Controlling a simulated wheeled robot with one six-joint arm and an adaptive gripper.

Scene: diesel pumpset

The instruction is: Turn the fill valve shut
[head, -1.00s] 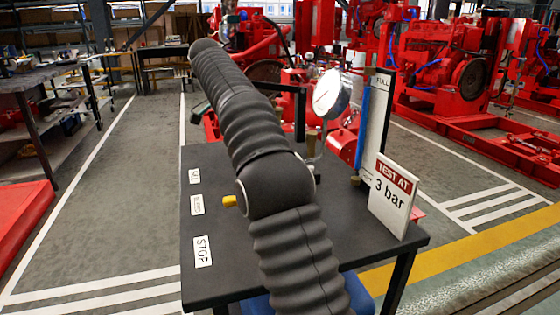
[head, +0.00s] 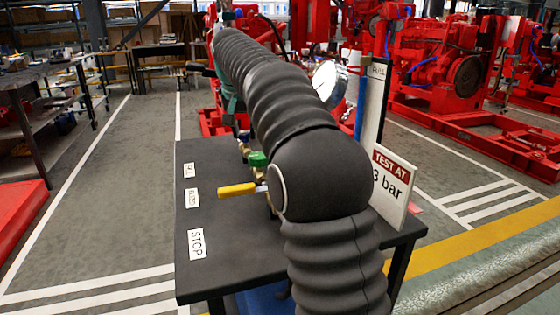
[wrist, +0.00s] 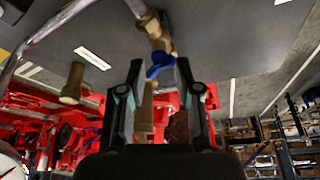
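In the wrist view the blue handle (wrist: 160,66) sits on a brass valve body (wrist: 153,28), between the tips of my gripper (wrist: 158,66). The two fingers are apart, one on each side of the handle, with gaps visible; contact cannot be told. In the head view my arm hides most of the gripper. A green handle (head: 257,159) and a yellow lever (head: 238,189) are nearer.
The black table (head: 225,255) carries a STOP label (head: 196,244) and a middle label (head: 192,198). A round gauge (head: 328,85) and a "TEST AT 3 bar" sign (head: 393,185) stand right of my arm. Another brass fitting (wrist: 73,83) shows beside the left finger in the wrist view.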

